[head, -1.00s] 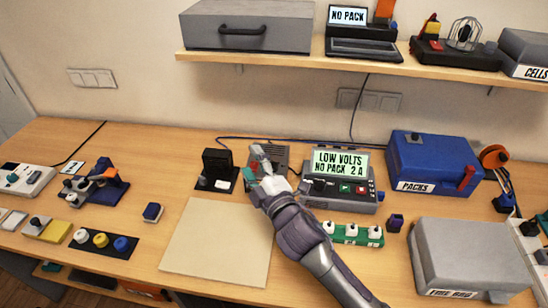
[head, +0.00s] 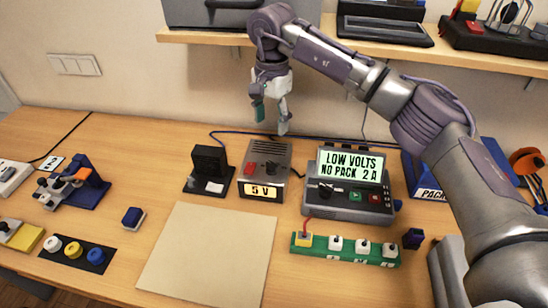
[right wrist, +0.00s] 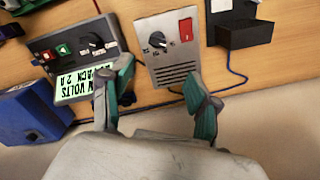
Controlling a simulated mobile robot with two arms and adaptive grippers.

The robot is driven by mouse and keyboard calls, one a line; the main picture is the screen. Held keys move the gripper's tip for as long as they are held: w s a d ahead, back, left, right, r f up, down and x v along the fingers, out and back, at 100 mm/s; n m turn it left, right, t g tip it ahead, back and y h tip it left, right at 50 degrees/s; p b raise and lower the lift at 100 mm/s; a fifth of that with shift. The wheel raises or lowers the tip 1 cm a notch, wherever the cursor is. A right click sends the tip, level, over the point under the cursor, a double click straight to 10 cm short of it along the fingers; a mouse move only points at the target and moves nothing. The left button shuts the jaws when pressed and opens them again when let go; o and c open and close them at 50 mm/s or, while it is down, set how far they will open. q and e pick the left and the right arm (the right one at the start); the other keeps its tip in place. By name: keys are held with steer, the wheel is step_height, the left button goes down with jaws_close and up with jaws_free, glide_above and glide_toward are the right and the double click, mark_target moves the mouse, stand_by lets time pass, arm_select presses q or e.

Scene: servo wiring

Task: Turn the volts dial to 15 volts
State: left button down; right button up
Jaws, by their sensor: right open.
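A grey power supply (head: 279,152) stands mid-table with a slatted top, a red switch (head: 250,168) and a lit display (head: 261,191) reading 5 V. Its small dark dial (head: 271,166) is right of the switch. In the right wrist view the dial (right wrist: 157,40) is a black knob with a light mark, and the supply (right wrist: 165,60) is between and beyond the fingertips. My right gripper (head: 272,117) is open and empty, raised above and behind the supply, apart from the dial. My left gripper is not in view.
A charger (head: 345,205) reading LOW VOLTS NO PACK 2 A stands right of the supply, with a similar dial. A black stand (head: 209,168) is on the left. A green strip (head: 322,246) and pale mat (head: 205,255) lie in front. A shelf (head: 215,38) overhangs behind.

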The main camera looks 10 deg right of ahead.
mark_target(272, 163)
step_height(272, 163, down, 12)
steer(key=p, duration=0.4)
steer(key=shift+s+d+r, duration=0.1)
steer(key=shift+f, duration=0.8)
steer(key=c, duration=1.2)
